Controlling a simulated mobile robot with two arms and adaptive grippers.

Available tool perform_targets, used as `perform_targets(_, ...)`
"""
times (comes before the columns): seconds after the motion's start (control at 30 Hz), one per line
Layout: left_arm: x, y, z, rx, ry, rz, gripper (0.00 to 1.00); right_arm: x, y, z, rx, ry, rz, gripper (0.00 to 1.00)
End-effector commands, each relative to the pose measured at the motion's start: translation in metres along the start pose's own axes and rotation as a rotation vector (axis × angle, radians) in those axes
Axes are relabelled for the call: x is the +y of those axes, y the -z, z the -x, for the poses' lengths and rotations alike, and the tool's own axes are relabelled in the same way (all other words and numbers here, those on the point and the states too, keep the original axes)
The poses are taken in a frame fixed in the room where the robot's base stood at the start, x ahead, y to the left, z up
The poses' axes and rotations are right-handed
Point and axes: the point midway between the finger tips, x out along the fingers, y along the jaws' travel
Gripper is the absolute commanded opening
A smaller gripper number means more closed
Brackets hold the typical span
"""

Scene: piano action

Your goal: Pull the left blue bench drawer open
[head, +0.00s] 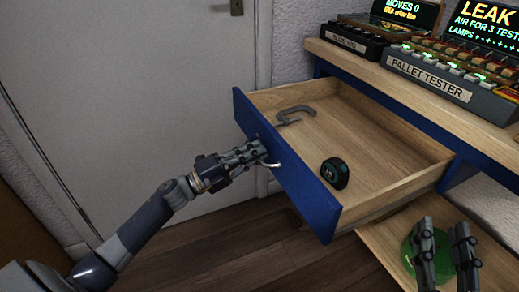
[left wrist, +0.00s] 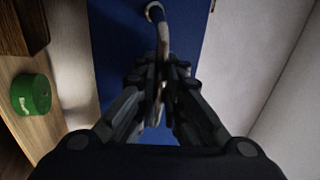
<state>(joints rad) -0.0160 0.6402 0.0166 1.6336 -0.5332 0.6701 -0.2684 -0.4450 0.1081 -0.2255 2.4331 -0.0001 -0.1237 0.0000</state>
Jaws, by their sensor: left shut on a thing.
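The blue-fronted bench drawer (head: 290,180) is pulled well out from under the bench, and its wooden inside shows. My left gripper (head: 262,155) is shut on the drawer's pale metal handle (head: 273,165). In the left wrist view the handle (left wrist: 162,38) runs between the closed fingers (left wrist: 160,75), in front of the blue front panel (left wrist: 115,45).
The drawer holds a grey clamp-like tool (head: 295,113) and a dark tape measure (head: 335,172). A pallet tester (head: 440,80) stands on the wooden bench (head: 365,68). A green round object (head: 408,250) is on the lower shelf (head: 385,235), partly hidden by my right gripper. A door (head: 130,90) is behind.

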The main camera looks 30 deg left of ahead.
Motion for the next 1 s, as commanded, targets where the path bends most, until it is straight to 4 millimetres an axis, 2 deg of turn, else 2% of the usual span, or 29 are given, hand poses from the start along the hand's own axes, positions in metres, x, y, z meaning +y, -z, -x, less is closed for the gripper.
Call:
perform_targets(0.27, 0.002, 0.001, 0.0, 0.001, -0.001, 0.009, 0.0, 0.0, 0.0, 0.0, 0.0, 0.0, 0.0, 0.4)
perform_targets(0.3, 0.002, 0.001, 0.0, 0.001, -0.002, 0.008, 0.14, 0.0, 0.0, 0.0, 0.0, 0.0, 0.0, 0.4)
perform_targets(0.37, 0.002, 0.001, 0.0, 0.001, -0.002, 0.007, 0.28, 0.0, 0.0, 0.0, 0.0, 0.0, 0.0, 0.4)
perform_targets(0.4, 0.002, 0.001, 0.0, 0.001, -0.001, 0.007, 0.3, 0.0, 0.0, 0.0, 0.0, -0.001, 0.0, 0.4)
perform_targets(0.77, 0.001, 0.0, 0.003, 0.0, -0.001, 0.003, 0.3, -0.001, 0.0, 0.0, 0.002, 0.001, 0.0, 0.4)
perform_targets(0.87, 0.002, 0.0, 0.013, -0.002, -0.003, 0.004, 0.3, 0.0, 0.0, 0.0, 0.002, 0.001, 0.0, 0.4)
perform_targets(1.0, 0.003, 0.0, 0.039, -0.003, -0.005, 0.004, 0.3, 0.0, 0.0, 0.0, 0.002, 0.001, 0.0, 0.4)
